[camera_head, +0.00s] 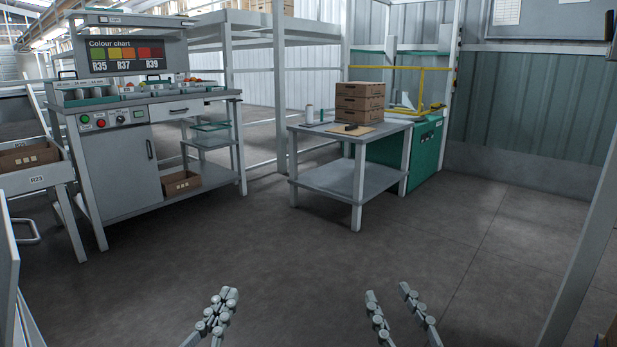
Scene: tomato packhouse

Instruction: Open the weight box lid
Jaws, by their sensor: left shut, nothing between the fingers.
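I cannot make out a weight box or its lid for sure in the head view. My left gripper (226,294) is at the bottom, left of centre, over the open floor. Its fingers are together with nothing between them. My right gripper (388,290) is at the bottom, right of centre. Its fingers are apart and empty. Both grippers are well short of the benches.
A grading bench (188,102) with a colour chart (124,54) stands at the left. A table (330,134) with stacked cartons (360,103) stands at the centre back, beside a green machine (427,150). The floor (270,240) between is clear.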

